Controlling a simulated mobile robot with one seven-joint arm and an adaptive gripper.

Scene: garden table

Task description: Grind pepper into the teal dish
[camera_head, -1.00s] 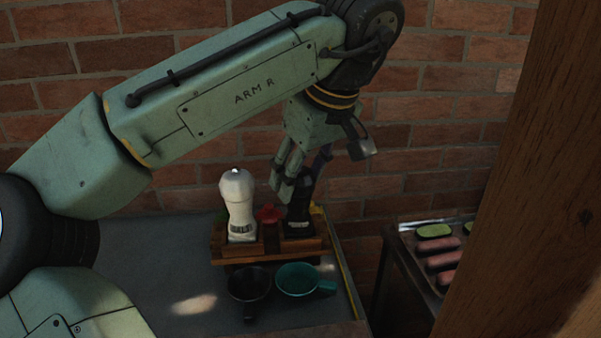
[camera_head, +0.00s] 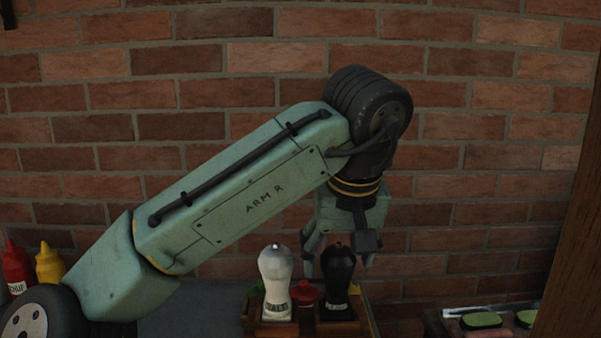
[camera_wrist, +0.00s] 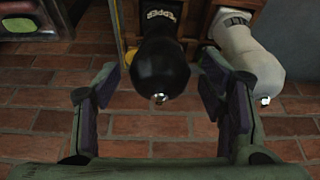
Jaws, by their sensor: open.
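The black pepper mill (camera_head: 338,266) stands upright in a wooden rack. In the wrist view the same black mill (camera_wrist: 163,65) shows its rounded head and metal tip, with a partly visible label. My gripper (camera_head: 340,254) is open near the mill's head. In the wrist view its fingers (camera_wrist: 160,84) are spread on either side of the mill's head, with gaps and nothing held. A white mill (camera_head: 275,278), labelled as salt, stands left of the black one; it also shows in the wrist view (camera_wrist: 248,50). The teal dish is not in view now.
A small red item (camera_head: 305,291) sits between the mills. Red (camera_head: 17,267) and yellow (camera_head: 49,264) bottles stand at the far left. A tray with green-topped items (camera_head: 481,320) is at the right. A brick wall (camera_head: 450,190) is behind; a wooden post (camera_head: 575,230) is at the right edge.

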